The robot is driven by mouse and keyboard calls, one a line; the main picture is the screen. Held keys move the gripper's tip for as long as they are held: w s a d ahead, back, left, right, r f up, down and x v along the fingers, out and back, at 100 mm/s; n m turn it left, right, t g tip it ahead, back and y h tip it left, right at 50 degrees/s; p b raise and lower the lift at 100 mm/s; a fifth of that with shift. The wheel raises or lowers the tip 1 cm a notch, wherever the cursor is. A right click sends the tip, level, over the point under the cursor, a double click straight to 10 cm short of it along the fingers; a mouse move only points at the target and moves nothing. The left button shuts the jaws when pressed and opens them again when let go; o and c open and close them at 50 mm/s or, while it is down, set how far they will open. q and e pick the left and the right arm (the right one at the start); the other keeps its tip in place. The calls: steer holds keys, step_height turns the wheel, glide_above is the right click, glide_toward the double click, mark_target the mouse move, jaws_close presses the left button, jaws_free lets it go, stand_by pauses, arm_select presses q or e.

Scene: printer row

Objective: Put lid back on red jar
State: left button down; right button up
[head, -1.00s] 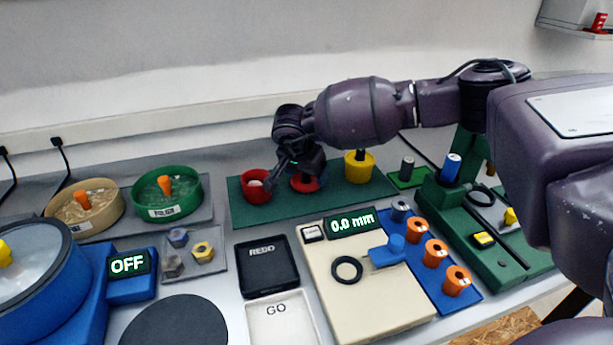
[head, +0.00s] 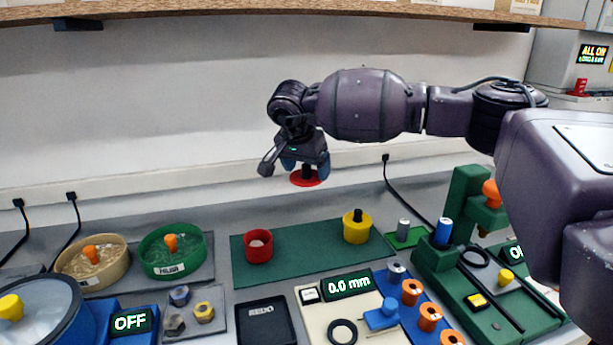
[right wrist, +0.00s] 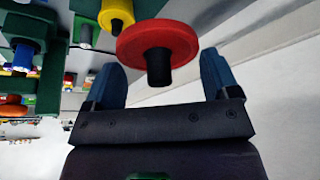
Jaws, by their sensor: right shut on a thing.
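The red jar (head: 258,250) stands upright and open on the left part of a green mat (head: 300,262), with something pale inside. The red lid (head: 305,181) is a flat disc with a black knob. My right gripper (head: 305,166) is shut on the lid's knob and holds the lid in the air, above and to the right of the red jar in the picture. In the right wrist view the lid (right wrist: 157,37) shows beyond the blue fingers (right wrist: 160,75), with its black knob towards them. My left gripper is not in view.
A yellow jar (head: 357,229) with a black knob on top stands at the mat's right end. Green (head: 171,256) and tan (head: 92,264) round dishes stand to the left. A green fixture (head: 455,265) is at right. A shelf (head: 300,10) runs along the top.

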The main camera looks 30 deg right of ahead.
steer(key=w+a+f+n+y, duration=0.1)
steer(key=a+f+n, duration=0.2)
steer(key=a, duration=0.3)
steer(key=w+a+f+n+t+p, duration=0.1)
steer(key=w+a+f+n, duration=0.1)
steer(key=a+f+n, duration=0.1)
steer(key=a+f, duration=0.1)
steer(key=a, duration=0.1)
steer(key=shift+a+f+y, duration=0.15)
steer(key=shift+a+y, duration=0.2)
steer(key=shift+y, duration=0.05)
steer(key=shift+w+f, duration=0.1)
steer(key=shift+f+b, duration=0.75)
steer(key=shift+f, duration=2.3)
